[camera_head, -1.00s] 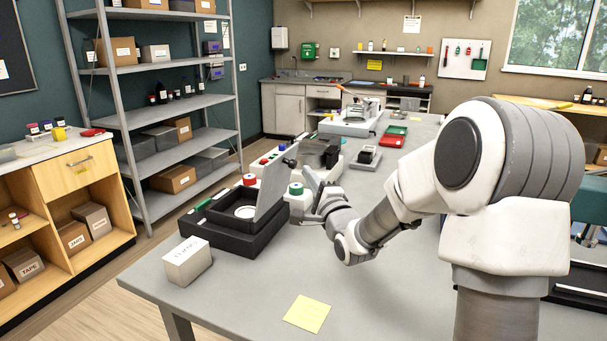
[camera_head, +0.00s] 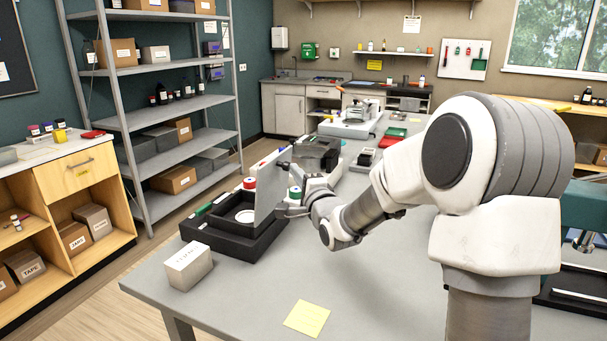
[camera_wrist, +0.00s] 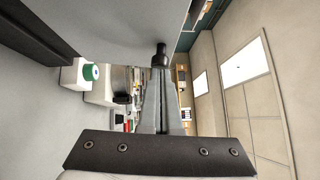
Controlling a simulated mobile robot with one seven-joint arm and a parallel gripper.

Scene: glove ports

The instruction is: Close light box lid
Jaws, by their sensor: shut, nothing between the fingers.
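The light box (camera_head: 222,243) is a black box on the near left part of the table, with a white disc in its open well. Its grey lid (camera_head: 269,196) stands up, nearly vertical, along the box's right side. My gripper (camera_head: 281,188) is at the right face of the lid, with its fingers shut and empty. In the wrist view the shut fingertips (camera_wrist: 160,52) lie at the lid's grey surface (camera_wrist: 115,25). I cannot tell for sure whether they touch it. The lid hides part of the box's inside.
A white labelled carton (camera_head: 188,266) stands in front of the box, and a yellow note (camera_head: 307,317) lies on the table (camera_head: 250,295). Control boxes with red and green buttons (camera_head: 295,192) stand behind the lid.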

